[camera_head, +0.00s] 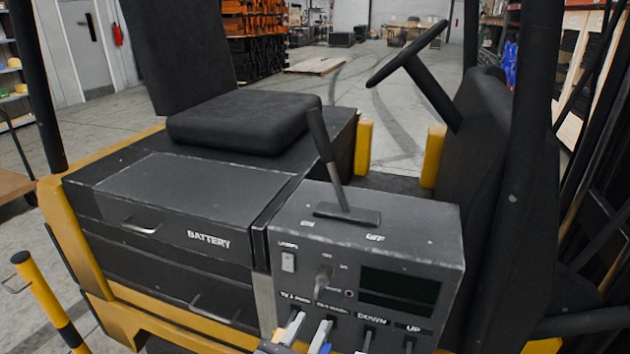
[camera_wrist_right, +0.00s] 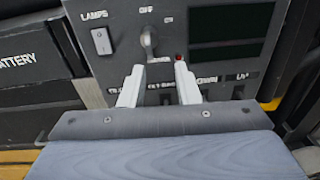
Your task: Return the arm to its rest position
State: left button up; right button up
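My right gripper (camera_head: 312,318) is at the lower front of a dark control console (camera_head: 245,215) on a forklift. In the right wrist view its two pale fingers (camera_wrist_right: 160,68) are apart with nothing held between them. The fingertips are just below a grey key or knob (camera_wrist_right: 148,42) on the panel; I cannot tell whether they touch the panel. The knob also shows in the head view (camera_head: 323,280). The rest of my right arm is mostly out of the head view. My left gripper is not in view.
A lever (camera_head: 326,150) stands on the console top. A lamp switch (camera_head: 288,262) and dark display (camera_head: 400,290) are on its front. The battery box (camera_head: 195,185) is left, with a seat (camera_head: 240,120) behind. A yellow-black post (camera_head: 45,300) stands lower left.

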jog(key=s+d+f+m+g, duration=0.3)
jog(key=d+m+g, duration=0.45)
jog(key=d, duration=0.25)
jog(key=s+d+f+m+g, duration=0.25)
jog(key=d+m+g, duration=0.45)
jog(key=d, duration=0.4)
jog(key=s+r+m+t+y, duration=0.1)
jog(key=s+m+y, duration=0.3)
jog(key=m, duration=0.5)
jog(key=s+d+r+m+t+y, duration=0.1)
jog(key=s+r+m+y, duration=0.3)
jog(key=m, duration=0.6)
jog(key=shift+s+d+t+y, duration=0.3)
jog(key=shift+s+t+y, duration=0.45)
jog(key=shift+y, duration=0.15)
